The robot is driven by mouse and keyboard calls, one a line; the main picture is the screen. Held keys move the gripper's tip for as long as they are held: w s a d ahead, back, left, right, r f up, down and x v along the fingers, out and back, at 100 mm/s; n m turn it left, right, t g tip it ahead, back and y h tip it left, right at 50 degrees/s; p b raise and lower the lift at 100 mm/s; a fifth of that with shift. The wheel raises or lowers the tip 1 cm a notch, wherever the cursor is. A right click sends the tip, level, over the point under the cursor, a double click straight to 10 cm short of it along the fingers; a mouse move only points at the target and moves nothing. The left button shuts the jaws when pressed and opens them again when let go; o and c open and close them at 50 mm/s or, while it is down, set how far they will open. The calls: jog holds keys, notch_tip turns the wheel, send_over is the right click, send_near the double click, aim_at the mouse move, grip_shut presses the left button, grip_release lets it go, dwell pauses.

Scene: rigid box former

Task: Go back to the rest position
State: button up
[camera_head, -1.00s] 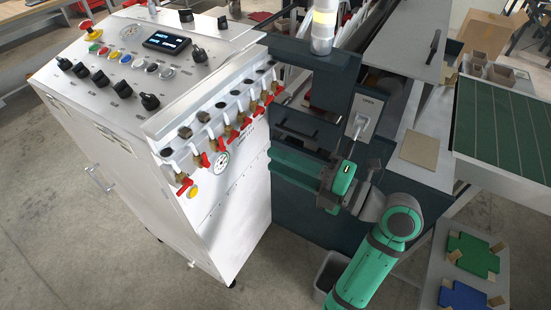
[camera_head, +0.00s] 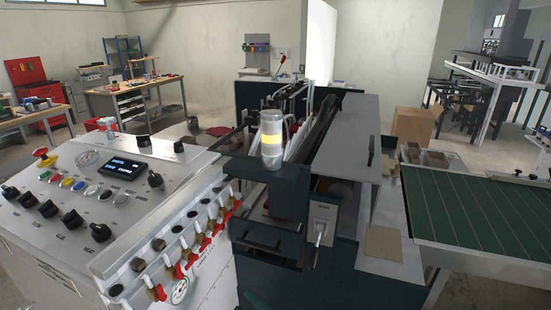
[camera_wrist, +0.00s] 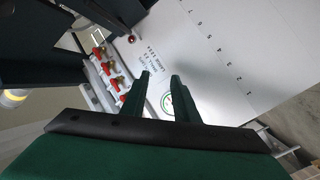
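My gripper (camera_wrist: 160,78) shows in the wrist view. Its two dark green fingers are apart, with nothing between them. Beyond the fingers is the white face of the control cabinet with a round gauge, printed text and numbers, and a row of red-handled valves (camera_wrist: 108,67). The fingers look clear of the panel, but the exact gap cannot be told. In the head view the gripper is out of frame; only a bit of green, probably my arm, shows at the bottom edge.
The white control cabinet (camera_head: 135,200) stands at left with knobs, a display and red valves. A green conveyor (camera_head: 480,205) lies at right.

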jog(key=s+d+f+m+t+h, duration=0.1)
jog(key=s+d+f+m+h, duration=0.1)
jog(key=s+f+m+h, duration=0.55)
jog(key=s+d+f+m+h, duration=0.25)
jog(key=s+f+m, duration=0.3)
jog(key=f, duration=0.45)
jog(key=s+d+r+m+h, duration=0.1)
jog(key=s+r+m, duration=0.1)
jog(key=s, duration=0.7)
jog(key=s+r+m+t+h, duration=0.1)
jog(key=s+r+m, duration=0.1)
jog(key=s, duration=0.8)
jog(key=shift+d, duration=0.35)
